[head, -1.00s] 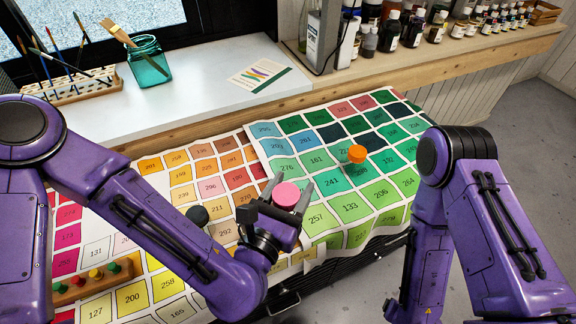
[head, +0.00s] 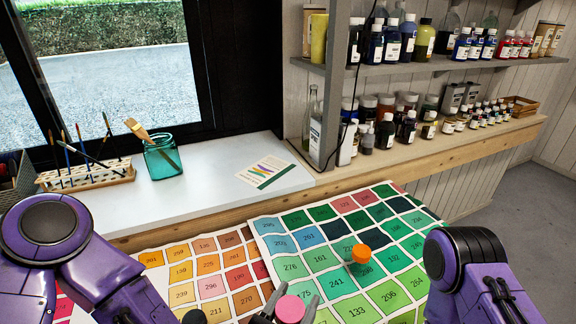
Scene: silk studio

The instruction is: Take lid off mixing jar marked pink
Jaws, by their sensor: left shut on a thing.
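The mixing jar with the pink lid (head: 290,309) is at the bottom edge of the head view, over the colour charts. My left gripper (head: 288,307) has a finger on each side of the pink lid and is shut on it. The jar body below the lid is hidden, so I cannot tell whether lid and jar are apart. A jar with an orange lid (head: 361,252) stands on the green chart. A dark lid (head: 194,316) shows at the bottom edge. My right arm is at the right; its gripper is out of view.
Colour charts (head: 341,282) cover the table. Behind them is a white sill with a teal glass jar of brushes (head: 162,158), a brush rack (head: 86,177) and a card (head: 265,171). Shelves of bottles (head: 430,70) stand at the back right.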

